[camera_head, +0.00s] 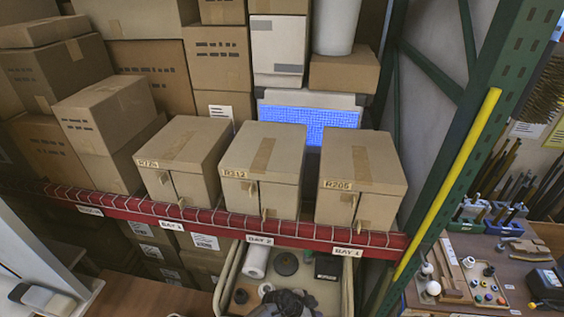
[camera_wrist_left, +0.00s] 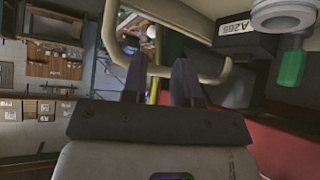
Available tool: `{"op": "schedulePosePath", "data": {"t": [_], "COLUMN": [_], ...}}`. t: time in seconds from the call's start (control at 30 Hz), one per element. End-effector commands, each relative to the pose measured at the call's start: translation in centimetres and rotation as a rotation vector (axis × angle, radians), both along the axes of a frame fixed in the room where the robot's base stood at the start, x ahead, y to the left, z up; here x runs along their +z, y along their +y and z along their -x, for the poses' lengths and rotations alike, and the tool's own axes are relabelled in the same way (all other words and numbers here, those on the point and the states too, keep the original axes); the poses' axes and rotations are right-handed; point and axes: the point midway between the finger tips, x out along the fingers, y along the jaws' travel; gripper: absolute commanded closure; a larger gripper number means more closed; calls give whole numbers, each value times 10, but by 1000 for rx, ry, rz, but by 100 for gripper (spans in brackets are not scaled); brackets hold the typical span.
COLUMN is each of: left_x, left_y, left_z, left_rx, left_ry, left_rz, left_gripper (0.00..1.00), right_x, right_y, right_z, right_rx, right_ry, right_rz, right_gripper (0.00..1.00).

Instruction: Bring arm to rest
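In the left wrist view my left gripper (camera_wrist_left: 160,75) shows two dark fingers standing apart with a gap between them. I see no object clearly held there. A cream tube (camera_wrist_left: 205,76) bends past the fingertips; I cannot tell whether they touch it. My left gripper cannot be made out in the head view. My right gripper is in neither view. No lamp part can be clearly identified.
A red shelf beam (camera_head: 210,225) carries three cartons, including the middle carton (camera_head: 265,160). Below it is a cream-rimmed bin (camera_head: 347,285) with mixed items. A green upright (camera_head: 470,120) and cluttered bench (camera_head: 465,250) stand right. The wrist view shows a black labelled box (camera_wrist_left: 238,45) and green handle (camera_wrist_left: 291,68).

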Motion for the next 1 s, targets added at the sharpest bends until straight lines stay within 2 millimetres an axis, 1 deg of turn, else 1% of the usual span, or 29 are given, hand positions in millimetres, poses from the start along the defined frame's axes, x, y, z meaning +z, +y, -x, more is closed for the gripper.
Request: {"op": "schedulePosePath", "data": {"t": [0.03, 0.07, 0.1, 0.17, 0.2, 0.27, 0.3, 0.37, 0.4, 0.47, 0.5, 0.57, 0.6, 0.67, 0.7, 0.77, 0.8, 0.87, 0.9, 1.0], "left_x": [4, 10, 20, 37, 48, 62, 70, 78, 82, 84, 83, 81, 79, 75, 74, 73, 74, 77, 81, 92], "left_y": [-28, -40, -52, -61, -60, -51, -40, -16, 3, 34, 58, 93, 117, 153, 175, 206, 225, 248, 261, 287], "left_z": [20, 26, 32, 38, 40, 42, 43, 46, 48, 56, 63, 78, 90, 114, 131, 160, 180, 209, 229, 272], "left_rx": [29, 61, 114, 217, 299, 432, 525, 673, 770, 907, 993, 1107, 1171, 1250, 1288, 1324, 1334, 1332, 1320, 1272], "left_ry": [-41, -74, -120, -184, -223, -272, -297, -320, -329, -325, -313, -281, -251, -193, -150, -78, -31, 39, 83, 174], "left_rz": [138, 211, 298, 405, 459, 512, 532, 534, 519, 477, 436, 359, 302, 207, 143, 48, -11, -94, -141, -238], "left_gripper": [73, 73, 73, 73, 73, 73, 73, 73, 73, 73, 73, 73, 73, 73, 73, 73, 73, 73, 73, 73], "right_x": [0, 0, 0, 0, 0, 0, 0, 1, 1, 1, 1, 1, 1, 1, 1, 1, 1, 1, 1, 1], "right_y": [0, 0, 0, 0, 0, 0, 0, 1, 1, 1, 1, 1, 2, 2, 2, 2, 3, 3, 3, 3], "right_z": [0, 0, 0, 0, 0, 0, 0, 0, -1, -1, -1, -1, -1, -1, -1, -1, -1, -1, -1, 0], "right_rx": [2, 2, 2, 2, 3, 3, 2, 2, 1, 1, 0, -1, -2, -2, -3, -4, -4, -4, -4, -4], "right_ry": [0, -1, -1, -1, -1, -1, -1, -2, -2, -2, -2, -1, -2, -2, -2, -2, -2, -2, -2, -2], "right_rz": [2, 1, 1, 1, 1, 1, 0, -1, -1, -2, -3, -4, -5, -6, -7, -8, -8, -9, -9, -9], "right_gripper": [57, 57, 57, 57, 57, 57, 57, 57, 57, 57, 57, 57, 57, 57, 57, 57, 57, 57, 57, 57]}}
